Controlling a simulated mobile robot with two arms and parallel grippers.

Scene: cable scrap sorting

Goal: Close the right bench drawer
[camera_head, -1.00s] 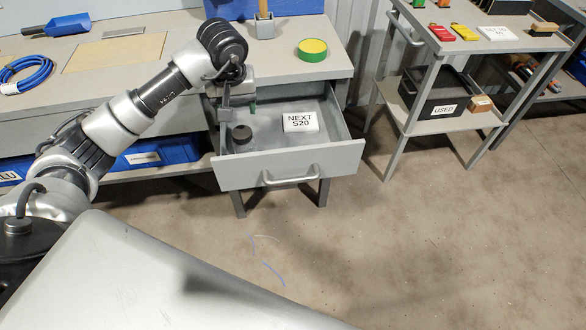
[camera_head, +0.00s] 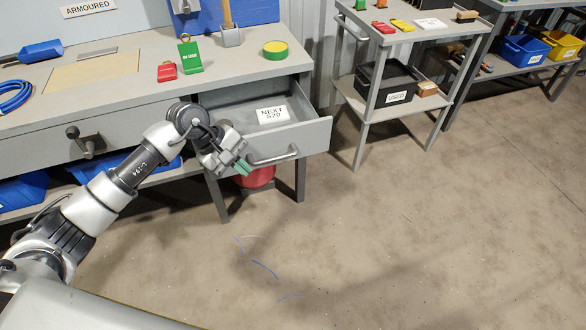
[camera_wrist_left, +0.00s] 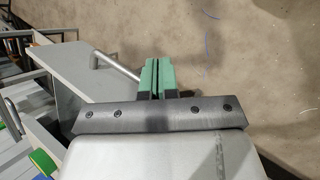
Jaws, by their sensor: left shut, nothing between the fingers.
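The right bench drawer (camera_head: 310,138) is pulled out at the right end of the bench, with a bar handle (camera_head: 274,159) on its front. A white card reading "NEXT S20" (camera_head: 272,115) lies inside it. My left gripper (camera_head: 243,167) is shut and empty, in front of the drawer front near the left end of the handle. In the left wrist view its green fingertips (camera_wrist_left: 157,75) are together, and the drawer front (camera_wrist_left: 85,68) and handle (camera_wrist_left: 115,68) show to their left. I cannot tell whether the fingers touch the drawer. My right gripper is not in view.
A red container (camera_head: 258,177) stands under the drawer. A grey cart (camera_head: 365,105) stands to the right. The floor in front is open, with thin scraps on it.

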